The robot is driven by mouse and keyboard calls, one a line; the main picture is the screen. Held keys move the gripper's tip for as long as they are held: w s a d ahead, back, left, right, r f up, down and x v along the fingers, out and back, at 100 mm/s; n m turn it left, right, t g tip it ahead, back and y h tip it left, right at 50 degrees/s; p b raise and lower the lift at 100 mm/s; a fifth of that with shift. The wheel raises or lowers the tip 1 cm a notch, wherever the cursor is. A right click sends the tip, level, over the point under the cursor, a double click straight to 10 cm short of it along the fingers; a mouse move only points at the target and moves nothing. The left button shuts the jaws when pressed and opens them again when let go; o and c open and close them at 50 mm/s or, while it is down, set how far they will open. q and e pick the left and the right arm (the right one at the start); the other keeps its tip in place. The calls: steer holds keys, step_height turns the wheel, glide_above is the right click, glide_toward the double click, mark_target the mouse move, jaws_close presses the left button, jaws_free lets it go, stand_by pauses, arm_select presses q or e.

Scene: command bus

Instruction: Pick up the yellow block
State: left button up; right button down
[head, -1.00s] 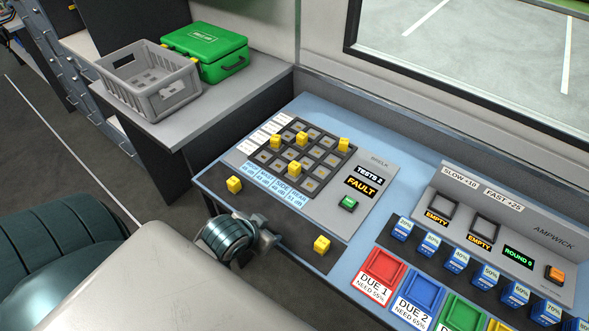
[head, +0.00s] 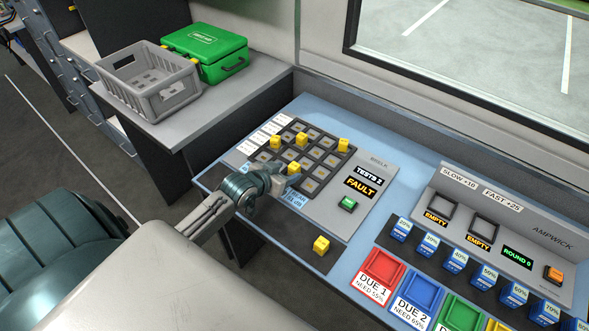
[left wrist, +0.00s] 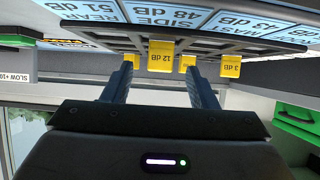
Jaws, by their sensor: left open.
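Several yellow blocks are in view. One yellow block (head: 293,169) stands in the near part of the dark grid, right by my left gripper (head: 277,178). In the left wrist view a yellow block marked 12 dB (left wrist: 161,55) lies ahead between the open fingers (left wrist: 161,72); I cannot tell whether they touch it. Other yellow blocks sit farther back in the grid (head: 316,154), at its left (head: 275,141), middle (head: 301,139) and right (head: 343,145). A loose yellow block (head: 321,245) sits on the dark front strip. My right gripper is not seen.
The panel has a FAULT display (head: 360,188) and a green button (head: 347,204). To the right are a row of blue blocks (head: 457,262), a red tray (head: 380,276) and a blue tray (head: 416,299). A grey crate (head: 150,85) and green case (head: 205,55) stand on the side counter.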

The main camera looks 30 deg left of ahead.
mark_target(291, 168)
arm_select(q)
steer(key=shift+w, duration=0.35)
steer(key=p+x, duration=0.1)
steer(key=x, duration=0.3)
steer(key=shift+w+p, duration=0.1)
steer(key=shift+p, duration=0.2)
steer(key=shift+w+f, duration=0.2)
steer(key=shift+s, duration=0.1)
steer(key=shift+c, duration=0.8)
steer(key=c, duration=1)
steer(key=shift+r, duration=0.2)
